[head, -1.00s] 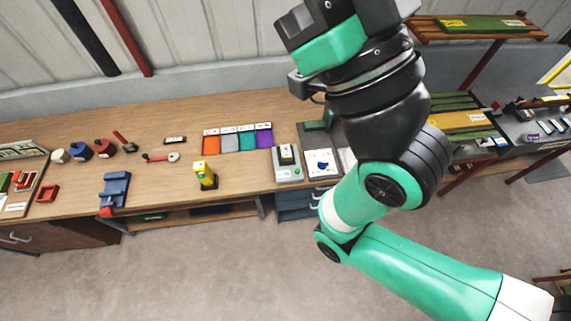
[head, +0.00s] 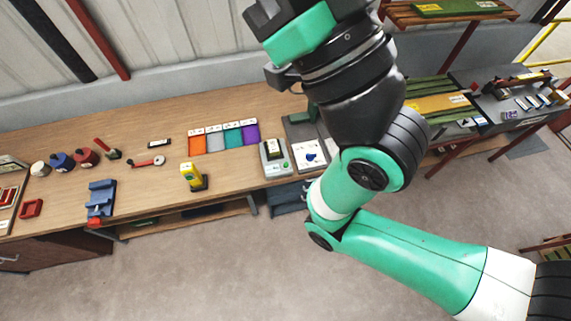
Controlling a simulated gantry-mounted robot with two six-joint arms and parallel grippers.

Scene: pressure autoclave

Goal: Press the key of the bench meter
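A small grey box with a dark upright block and a green button (head: 285,168) stands near the front edge of the bench; it looks like the bench meter, but its key is too small to make out surely. A yellow hand-held device (head: 191,176) with a dark base stands to its left. My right arm comes in from the lower right and rises past the box's right side, leaving the top of the picture. The fingers of my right gripper do not show. My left arm and gripper are not in view.
The wooden bench (head: 232,170) carries a row of coloured trays (head: 221,139), a white panel with a blue part (head: 309,155), a blue vise-like tool (head: 100,198) and several round pots. Bare bench top lies around the yellow device. A shelf rack stands at the right.

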